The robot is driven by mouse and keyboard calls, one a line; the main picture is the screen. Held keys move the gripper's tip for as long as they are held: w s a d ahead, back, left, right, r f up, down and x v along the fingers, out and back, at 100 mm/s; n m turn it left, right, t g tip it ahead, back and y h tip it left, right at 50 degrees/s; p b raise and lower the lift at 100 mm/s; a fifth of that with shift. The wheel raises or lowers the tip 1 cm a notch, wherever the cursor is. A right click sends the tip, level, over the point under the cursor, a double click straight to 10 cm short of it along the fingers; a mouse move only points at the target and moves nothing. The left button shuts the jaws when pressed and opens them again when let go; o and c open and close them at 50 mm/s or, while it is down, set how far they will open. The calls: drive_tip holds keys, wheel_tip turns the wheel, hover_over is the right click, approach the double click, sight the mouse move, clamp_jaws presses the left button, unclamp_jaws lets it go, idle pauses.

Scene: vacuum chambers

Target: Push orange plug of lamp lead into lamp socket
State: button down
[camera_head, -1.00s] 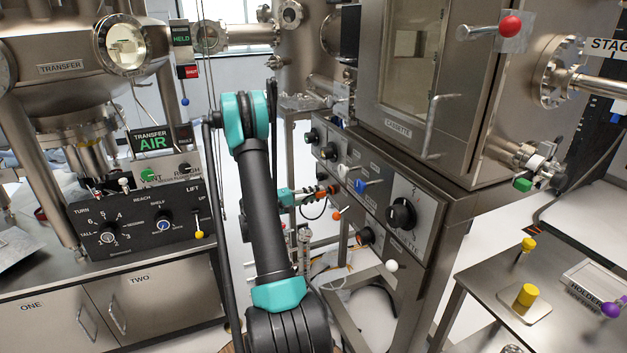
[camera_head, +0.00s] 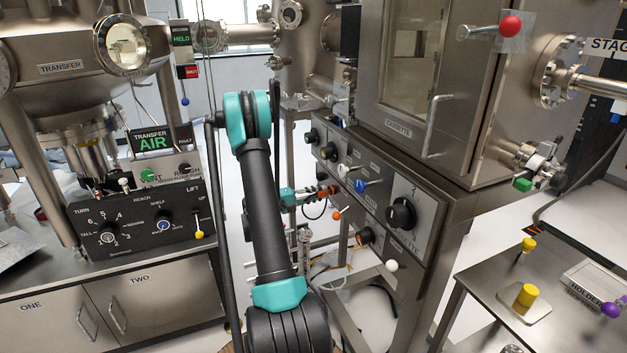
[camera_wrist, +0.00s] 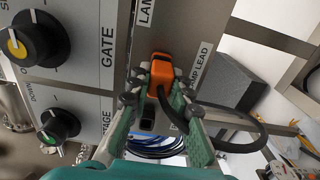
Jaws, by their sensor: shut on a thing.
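The orange plug (camera_wrist: 161,75) shows in the wrist view between the two green fingers of my gripper (camera_wrist: 160,88), which is shut on it. A black lead runs from the plug and loops to the right. The plug is close to the steel panel, by the "LAMP LEAD" label (camera_wrist: 201,64). A partly cut-off label beginning "LA" (camera_wrist: 145,12) is above it. The lamp socket cannot be made out clearly, nor whether the plug touches it. In the head view my gripper (camera_head: 318,192) is small, at the left side of the chamber's front panel.
Gate knob (camera_wrist: 38,38) and stage knob (camera_wrist: 52,130) are left of the plug in the wrist view. In the head view, the control panel (camera_head: 415,232) has projecting knobs and an orange-tipped lever (camera_head: 337,215) near my gripper. A steel frame leg stands below.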

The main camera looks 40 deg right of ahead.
drive_tip(key=shift+s+d, duration=0.15)
drive_tip(key=shift+d, duration=0.3)
idle(0.8)
drive_tip(key=c, duration=1.3)
unclamp_jaws()
drive_tip(key=v, duration=0.7)
